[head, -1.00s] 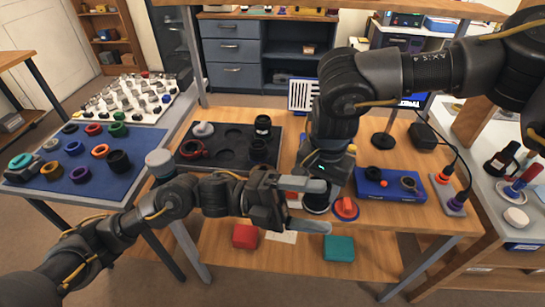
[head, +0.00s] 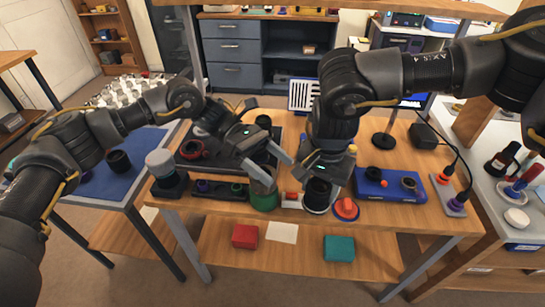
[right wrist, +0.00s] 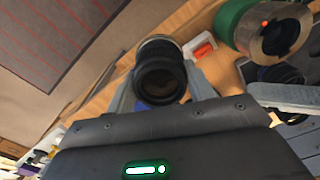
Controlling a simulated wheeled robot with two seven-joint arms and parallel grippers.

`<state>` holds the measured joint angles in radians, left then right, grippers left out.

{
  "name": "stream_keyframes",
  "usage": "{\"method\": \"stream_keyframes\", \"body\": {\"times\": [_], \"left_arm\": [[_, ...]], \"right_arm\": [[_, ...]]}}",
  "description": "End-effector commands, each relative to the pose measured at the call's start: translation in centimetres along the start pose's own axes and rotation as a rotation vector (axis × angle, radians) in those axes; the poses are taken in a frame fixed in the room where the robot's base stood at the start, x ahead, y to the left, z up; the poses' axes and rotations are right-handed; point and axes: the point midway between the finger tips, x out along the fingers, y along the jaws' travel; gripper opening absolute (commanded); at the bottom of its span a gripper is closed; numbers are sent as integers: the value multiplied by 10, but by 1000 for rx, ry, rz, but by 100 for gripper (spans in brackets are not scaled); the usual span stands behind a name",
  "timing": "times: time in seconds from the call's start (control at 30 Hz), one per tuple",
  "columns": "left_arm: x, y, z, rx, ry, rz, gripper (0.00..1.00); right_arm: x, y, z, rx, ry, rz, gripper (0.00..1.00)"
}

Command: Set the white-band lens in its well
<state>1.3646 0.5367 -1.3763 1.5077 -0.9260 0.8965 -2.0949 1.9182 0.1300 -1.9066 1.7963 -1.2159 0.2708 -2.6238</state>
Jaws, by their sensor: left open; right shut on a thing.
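My right gripper (head: 318,183) is shut on a black lens (head: 317,194) at the table's front. The right wrist view shows this lens (right wrist: 160,78) between the fingers, with a pale ring at its far end. A pale ring also shows under it in the head view; I cannot tell whether that is its band or something it stands on. My left gripper (head: 270,163) is open and empty, its fingertips just above a green cylinder (head: 264,199). The black tray with round wells (head: 180,163) lies behind, partly hidden by my left arm. Another dark lens (head: 263,121) stands at its back.
A blue holder (head: 390,191) and a red disc (head: 346,208) lie right of the held lens. A small red-and-white piece (head: 291,200) sits between the green cylinder and the lens. A grey-capped jar (head: 160,162) stands at the left table corner.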

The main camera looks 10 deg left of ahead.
Motion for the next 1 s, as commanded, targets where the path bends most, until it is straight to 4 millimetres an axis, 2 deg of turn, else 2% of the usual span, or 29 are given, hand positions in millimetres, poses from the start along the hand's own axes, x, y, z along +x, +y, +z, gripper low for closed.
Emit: {"method": "stream_keyframes", "body": {"times": [0.1, 0.2, 0.57, 0.77, 1.0], "left_arm": [[-8, 20, -6, 124, 24, 45, 80], [-12, 30, -10, 200, 41, 67, 80], [-12, 38, -14, 265, 57, 82, 80], [12, 39, -15, 265, 54, 79, 80], [58, 43, -17, 264, 55, 79, 80]], "right_arm": [[0, 0, 0, 0, 0, -1, 21], [0, 0, 0, 0, 0, -1, 21], [0, 0, 0, 0, 0, -1, 21], [0, 0, 0, 0, 0, -1, 21], [0, 0, 0, 0, 0, -1, 21]]}}
